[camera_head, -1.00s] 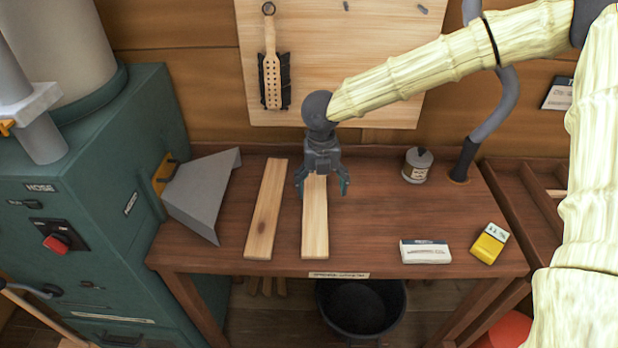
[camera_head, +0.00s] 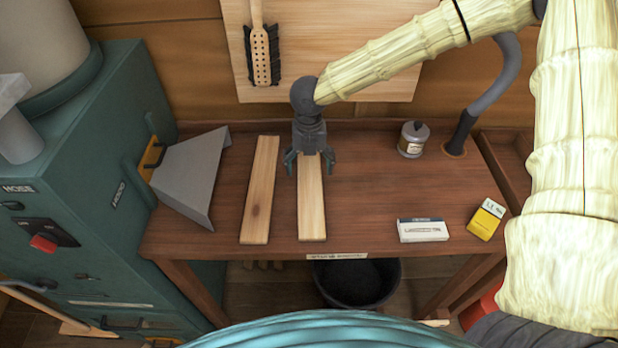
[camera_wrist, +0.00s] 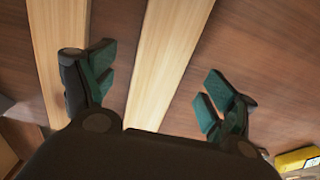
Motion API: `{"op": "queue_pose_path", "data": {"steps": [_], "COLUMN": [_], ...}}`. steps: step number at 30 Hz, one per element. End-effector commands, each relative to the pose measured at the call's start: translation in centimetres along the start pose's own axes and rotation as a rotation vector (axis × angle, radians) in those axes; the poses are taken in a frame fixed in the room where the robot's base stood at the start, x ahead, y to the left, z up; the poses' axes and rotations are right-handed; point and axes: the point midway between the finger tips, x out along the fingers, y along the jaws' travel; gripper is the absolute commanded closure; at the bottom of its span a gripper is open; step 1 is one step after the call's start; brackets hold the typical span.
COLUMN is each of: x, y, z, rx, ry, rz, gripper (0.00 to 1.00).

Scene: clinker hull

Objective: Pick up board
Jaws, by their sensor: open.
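Two light wooden boards lie side by side on the brown workbench (camera_head: 365,220). The left board (camera_head: 261,190) lies a little tilted; the right board (camera_head: 312,208) lies nearly straight, front to back. My gripper (camera_head: 309,166) is over the far part of the right board, its fingers spread to either side. In the wrist view my gripper (camera_wrist: 155,90) is open and empty. The right board (camera_wrist: 170,50) runs between its fingers, and the left board (camera_wrist: 62,40) passes beyond the left finger. The gripper hides the right board's far end in the head view.
A grey metal hood (camera_head: 189,177) on the green machine (camera_head: 95,130) borders the bench at left. A small jar (camera_head: 413,139), a white box (camera_head: 422,230) and a yellow box (camera_head: 486,219) stand at right. The bench middle right of the boards is clear.

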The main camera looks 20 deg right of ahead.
Motion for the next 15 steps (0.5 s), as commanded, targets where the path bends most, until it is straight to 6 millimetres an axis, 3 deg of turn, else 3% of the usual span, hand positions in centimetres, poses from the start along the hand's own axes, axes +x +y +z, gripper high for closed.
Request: {"op": "queue_pose_path", "data": {"steps": [15], "x": [4.2], "y": [0.2], "z": [0.3], "rx": [-0.003], "ry": [0.0], "rz": [0.0], "gripper": [0.14]}}
